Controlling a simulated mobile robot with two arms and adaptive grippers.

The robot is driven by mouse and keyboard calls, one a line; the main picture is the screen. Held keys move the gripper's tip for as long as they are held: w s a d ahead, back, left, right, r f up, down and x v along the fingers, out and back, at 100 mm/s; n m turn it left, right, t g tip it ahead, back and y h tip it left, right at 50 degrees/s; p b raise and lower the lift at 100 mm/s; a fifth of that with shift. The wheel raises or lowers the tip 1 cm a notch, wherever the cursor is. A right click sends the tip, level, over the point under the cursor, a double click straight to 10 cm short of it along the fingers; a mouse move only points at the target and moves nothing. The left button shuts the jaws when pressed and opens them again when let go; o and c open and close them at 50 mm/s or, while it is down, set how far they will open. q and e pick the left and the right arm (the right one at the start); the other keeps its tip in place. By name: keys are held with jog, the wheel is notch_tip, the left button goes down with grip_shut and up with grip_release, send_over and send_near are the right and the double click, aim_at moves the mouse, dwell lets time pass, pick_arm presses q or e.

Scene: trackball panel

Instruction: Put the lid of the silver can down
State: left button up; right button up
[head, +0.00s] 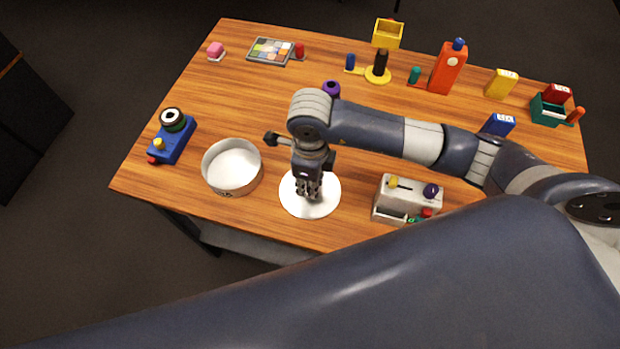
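The silver can (217,184) stands on the left part of the table, a wide, low round tin with its top open. Its lid, a pale round disc (325,203), is to the right of the can, flat and apart from it. My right gripper (308,193) points down over the middle of the lid, with its fingertips at the lid's centre. The fingers hide whatever is at that centre, so I cannot tell whether they grip it. I cannot tell whether the lid touches the table. My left gripper is not in view.
A grey panel box (393,207) with knobs stands right of the lid. A blue trackball device (177,146) is left of the can. An orange bottle (445,72), a yellow box (387,35) and several small items line the back. Bare wood (255,105) lies behind the can.

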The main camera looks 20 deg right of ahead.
jog(key=shift+f, duration=0.1)
jog(key=shift+f, duration=0.2)
jog(key=o, duration=1)
jog(key=shift+r, duration=0.1)
jog(key=shift+c, duration=0.2)
